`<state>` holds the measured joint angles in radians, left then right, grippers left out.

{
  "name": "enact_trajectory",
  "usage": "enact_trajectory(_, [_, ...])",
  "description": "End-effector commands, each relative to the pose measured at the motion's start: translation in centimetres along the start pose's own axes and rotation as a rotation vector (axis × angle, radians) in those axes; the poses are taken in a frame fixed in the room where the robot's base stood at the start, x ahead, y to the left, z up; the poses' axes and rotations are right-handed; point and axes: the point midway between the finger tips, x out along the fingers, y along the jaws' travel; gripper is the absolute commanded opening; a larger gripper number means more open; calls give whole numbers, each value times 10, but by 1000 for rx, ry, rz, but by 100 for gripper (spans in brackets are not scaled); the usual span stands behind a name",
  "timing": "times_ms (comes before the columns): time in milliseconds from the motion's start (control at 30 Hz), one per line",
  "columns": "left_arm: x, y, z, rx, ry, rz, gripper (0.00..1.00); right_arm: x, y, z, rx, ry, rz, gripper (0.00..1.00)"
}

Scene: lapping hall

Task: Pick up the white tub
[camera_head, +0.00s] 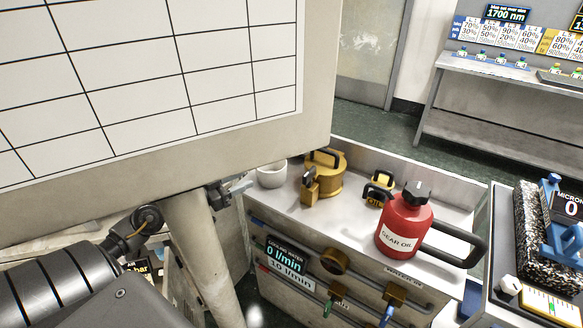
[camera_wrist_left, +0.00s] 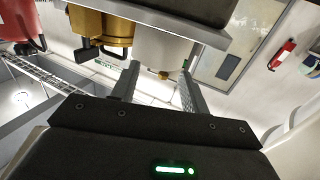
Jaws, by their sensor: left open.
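The white tub (camera_head: 271,174) is a small, pale round tub at the left end of the grey metal bench top, just below the edge of a big panel. Its upper rim is close to the panel edge in the head view. My left gripper (camera_head: 239,187) is just left of the tub, open and empty. In the left wrist view the tub (camera_wrist_left: 162,52) shows beyond and between the two spread fingers (camera_wrist_left: 158,84). I cannot tell whether a finger touches it. My right gripper is in neither view.
A large gridded panel (camera_head: 150,75) overhangs the left side. Right of the tub stand a brass pot (camera_head: 327,178) with a padlock (camera_head: 311,187), a small yellow-and-black item (camera_head: 381,185) and a red gear oil can (camera_head: 405,225). The bench's (camera_head: 350,222) front middle is bare.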

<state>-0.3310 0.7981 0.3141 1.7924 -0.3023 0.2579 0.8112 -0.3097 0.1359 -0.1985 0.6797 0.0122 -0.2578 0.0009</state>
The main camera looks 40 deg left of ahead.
Motion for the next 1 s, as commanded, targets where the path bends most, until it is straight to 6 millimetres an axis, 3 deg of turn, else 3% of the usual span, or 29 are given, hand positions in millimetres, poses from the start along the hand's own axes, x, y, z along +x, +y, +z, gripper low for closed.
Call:
enact_trajectory(67, [4,2,0,0,0,7,56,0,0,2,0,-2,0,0])
enact_trajectory(400, [52,5,-2,0,4,17,100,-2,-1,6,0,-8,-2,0])
enact_trajectory(767, [68,4,0,0,1,14,100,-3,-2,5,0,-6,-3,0])
enact_trajectory(1000, [97,-1,-2,0,3,13,100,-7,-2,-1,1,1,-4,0])
